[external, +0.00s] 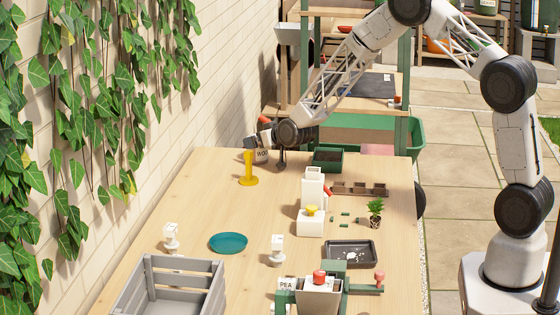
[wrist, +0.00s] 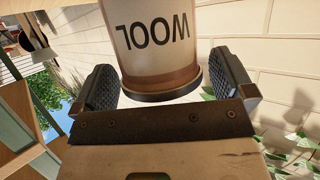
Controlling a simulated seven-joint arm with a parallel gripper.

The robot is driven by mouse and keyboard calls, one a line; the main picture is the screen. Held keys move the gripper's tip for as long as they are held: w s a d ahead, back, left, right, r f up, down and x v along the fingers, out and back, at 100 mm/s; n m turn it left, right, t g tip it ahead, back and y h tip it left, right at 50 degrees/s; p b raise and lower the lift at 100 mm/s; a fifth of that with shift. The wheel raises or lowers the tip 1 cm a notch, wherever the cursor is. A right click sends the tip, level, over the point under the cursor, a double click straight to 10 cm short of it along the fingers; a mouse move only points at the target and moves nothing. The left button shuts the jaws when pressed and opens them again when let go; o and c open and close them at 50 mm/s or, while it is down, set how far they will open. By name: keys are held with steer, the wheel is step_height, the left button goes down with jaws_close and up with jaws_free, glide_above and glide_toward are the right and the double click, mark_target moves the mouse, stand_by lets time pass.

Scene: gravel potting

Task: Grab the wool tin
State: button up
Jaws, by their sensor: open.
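The wool tin (wrist: 155,45) fills the upper middle of the wrist view, its "WOOL" label upside down and a dark rim at its near end. My gripper (wrist: 165,85) is open, with one dark ridged finger on each side of the tin. In the external view the tin (external: 261,156) stands at the far left end of the table, partly hidden by my gripper (external: 265,142).
A yellow stand (external: 248,170) is just in front of the tin. The brick wall (external: 215,100) runs close along the left. A green tray (external: 328,158) and a white dispenser (external: 312,188) stand to the right. A teal saucer (external: 228,242) and grey crate (external: 180,286) are nearer.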

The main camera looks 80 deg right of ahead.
steer(key=shift+c, duration=0.5)
steer(key=c, duration=0.9)
steer(key=shift+o, duration=0.2)
steer(key=shift+r, duration=0.1)
steer(key=shift+r, duration=4.95)
